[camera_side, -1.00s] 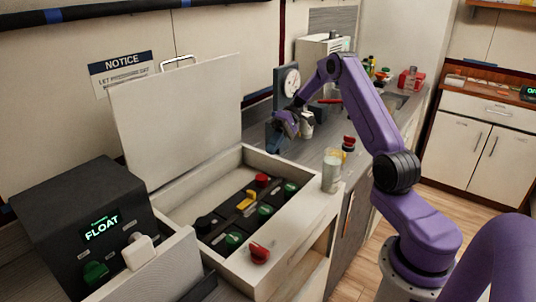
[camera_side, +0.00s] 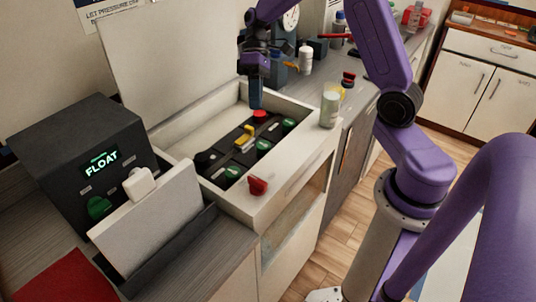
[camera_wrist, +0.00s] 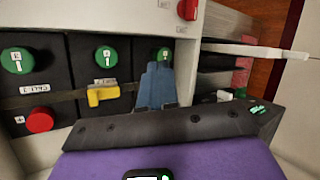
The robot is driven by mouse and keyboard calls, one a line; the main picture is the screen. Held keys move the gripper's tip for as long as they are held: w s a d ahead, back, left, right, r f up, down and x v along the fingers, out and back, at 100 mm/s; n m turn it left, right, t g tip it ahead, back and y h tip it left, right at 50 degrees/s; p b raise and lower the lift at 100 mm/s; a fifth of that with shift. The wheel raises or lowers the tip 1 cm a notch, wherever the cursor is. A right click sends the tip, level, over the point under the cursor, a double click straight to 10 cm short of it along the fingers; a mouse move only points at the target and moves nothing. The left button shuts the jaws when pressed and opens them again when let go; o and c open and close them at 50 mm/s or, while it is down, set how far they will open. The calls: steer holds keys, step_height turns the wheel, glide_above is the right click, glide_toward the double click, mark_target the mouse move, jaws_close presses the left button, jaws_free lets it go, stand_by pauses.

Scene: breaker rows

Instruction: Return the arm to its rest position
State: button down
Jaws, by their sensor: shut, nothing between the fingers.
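My gripper (camera_side: 256,100) hangs from my purple arm over the back end of the open breaker box (camera_side: 290,170). Its blue-grey fingers (camera_wrist: 157,86) are shut with nothing between them and point down, close to the far red knob (camera_side: 260,115). In the wrist view the fingers partly cover a green knob (camera_wrist: 163,54). Another green knob (camera_wrist: 106,57), a yellow lever (camera_wrist: 103,94) and a red knob (camera_wrist: 40,120) show beside them. I cannot tell if the fingertips touch anything.
The box's raised lid (camera_side: 170,60) stands behind it. A red knob (camera_side: 258,186) sits on the front rim. A jar (camera_side: 329,108) stands at the right corner. A dark unit reading FLOAT (camera_side: 85,165) is at left. Bottles and a gauge (camera_side: 290,18) stand behind.

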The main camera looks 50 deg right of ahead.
steer(key=s+a+r+n+h, duration=0.1)
steer(key=s+a+n+h, duration=0.15)
steer(key=s, duration=0.35)
steer(key=s+a+r+n+h, duration=0.1)
steer(key=s+a+h, duration=0.1)
steer(key=s+a, duration=0.3)
steer(key=s+d+n+t, duration=0.1)
steer(key=s+n+t, duration=0.3)
steer(key=s, duration=1)
steer(key=shift+s+d+n+h, duration=0.35)
steer(key=shift+s+n+h, duration=0.1)
steer(key=shift+n, duration=0.2)
steer(key=shift+r, duration=0.1)
